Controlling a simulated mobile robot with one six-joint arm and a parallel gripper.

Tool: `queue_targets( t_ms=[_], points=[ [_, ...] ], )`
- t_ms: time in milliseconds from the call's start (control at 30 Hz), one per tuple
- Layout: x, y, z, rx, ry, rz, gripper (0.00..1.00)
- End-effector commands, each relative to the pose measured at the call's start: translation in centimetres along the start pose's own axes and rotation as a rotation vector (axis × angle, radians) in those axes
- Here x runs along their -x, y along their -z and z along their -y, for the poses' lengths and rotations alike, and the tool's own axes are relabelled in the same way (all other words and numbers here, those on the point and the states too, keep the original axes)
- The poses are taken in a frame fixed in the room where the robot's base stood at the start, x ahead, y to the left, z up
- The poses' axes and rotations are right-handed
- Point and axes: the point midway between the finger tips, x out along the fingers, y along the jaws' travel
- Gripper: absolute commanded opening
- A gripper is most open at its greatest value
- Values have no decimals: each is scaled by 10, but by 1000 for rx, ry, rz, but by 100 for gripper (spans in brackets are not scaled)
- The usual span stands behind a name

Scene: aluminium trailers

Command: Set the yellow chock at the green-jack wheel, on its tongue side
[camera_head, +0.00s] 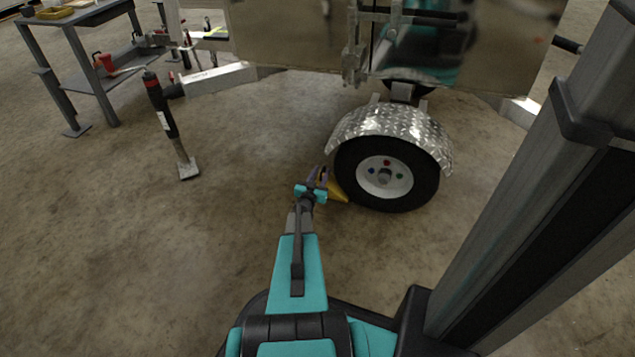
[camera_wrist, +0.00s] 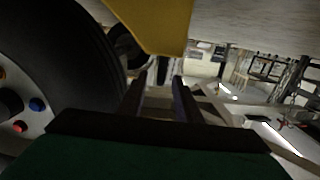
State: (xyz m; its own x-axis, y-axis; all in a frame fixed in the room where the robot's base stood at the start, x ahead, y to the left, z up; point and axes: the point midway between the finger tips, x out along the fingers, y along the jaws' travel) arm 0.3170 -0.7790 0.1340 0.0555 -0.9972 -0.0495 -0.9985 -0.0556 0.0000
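The yellow chock (camera_head: 338,194) is on the floor against or very close to the left side of the trailer wheel (camera_head: 386,176). This is the side toward the trailer's tongue (camera_head: 215,78). In the wrist view, the chock (camera_wrist: 155,22) fills the top middle, with the dark tire (camera_wrist: 75,60) at left. My gripper (camera_head: 319,174) is beside the wheel, just above the chock. In the wrist view its two fingers (camera_wrist: 160,100) stand apart with nothing seen between them. Exact contact between chock and tire is unclear. The jack (camera_head: 163,115) on this tongue has a red band; no green jack shows.
A diamond-plate fender (camera_head: 390,125) arches over the wheel close to my gripper. The trailer's shiny body (camera_head: 290,35) stands behind. A grey workbench (camera_head: 95,60) with a red item is at the upper left. The floor left of my arm is clear.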

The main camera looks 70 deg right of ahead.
Motion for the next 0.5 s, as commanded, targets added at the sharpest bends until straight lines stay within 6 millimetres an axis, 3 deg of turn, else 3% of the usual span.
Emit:
queue_targets(
  t_ms=[200,500],
  points=[
    [-23,-2,0,0,0,0,31],
    [-29,0,0,0,0,0,31]
  ],
)
